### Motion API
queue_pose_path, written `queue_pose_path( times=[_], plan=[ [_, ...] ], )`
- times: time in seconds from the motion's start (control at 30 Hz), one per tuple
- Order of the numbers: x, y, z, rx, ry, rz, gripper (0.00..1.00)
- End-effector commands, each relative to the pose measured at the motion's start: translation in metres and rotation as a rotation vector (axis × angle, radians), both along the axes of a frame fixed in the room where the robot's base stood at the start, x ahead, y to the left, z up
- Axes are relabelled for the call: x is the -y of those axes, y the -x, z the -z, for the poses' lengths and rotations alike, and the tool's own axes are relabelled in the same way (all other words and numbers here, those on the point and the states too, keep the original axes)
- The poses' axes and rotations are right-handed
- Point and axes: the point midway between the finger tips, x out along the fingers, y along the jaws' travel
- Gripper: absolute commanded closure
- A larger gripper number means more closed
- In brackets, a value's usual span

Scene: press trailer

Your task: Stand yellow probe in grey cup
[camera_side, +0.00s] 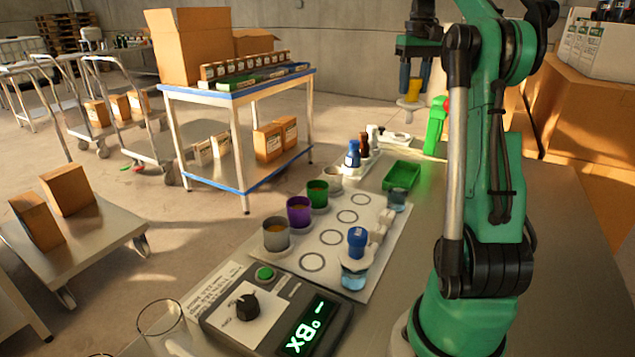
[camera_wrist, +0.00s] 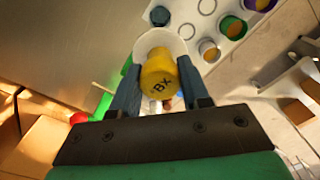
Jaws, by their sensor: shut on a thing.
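The yellow probe (camera_side: 413,90) is held upright in the air by my gripper (camera_side: 411,90), high above the far end of the bench. In the wrist view the yellow probe (camera_wrist: 159,78) has "BX" on its top and a white disc below, between the two blue fingers of my gripper (camera_wrist: 152,85). Its lower tip is hidden in the wrist view. The grey cup (camera_side: 276,236) stands at the near end of the cup row on the white board, behind the control box and well apart from the probe. I cannot make out the grey cup in the wrist view.
Beside the grey cup stand a purple cup (camera_side: 299,212), a green cup (camera_side: 317,195) and a pale cup (camera_side: 332,180). A green tray (camera_side: 402,175) and bottles (camera_side: 353,155) are behind. The control box (camera_side: 270,310) is in front.

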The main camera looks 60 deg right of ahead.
Motion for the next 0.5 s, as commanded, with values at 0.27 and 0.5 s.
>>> queue_pose_path(
  times=[0.27,0.5],
  plan=[
    [-0.009,-0.018,-0.006,0.000,0.000,-0.051,1.00],
    [-0.069,-0.099,0.031,0.000,0.000,-0.308,1.00]
  ],
)
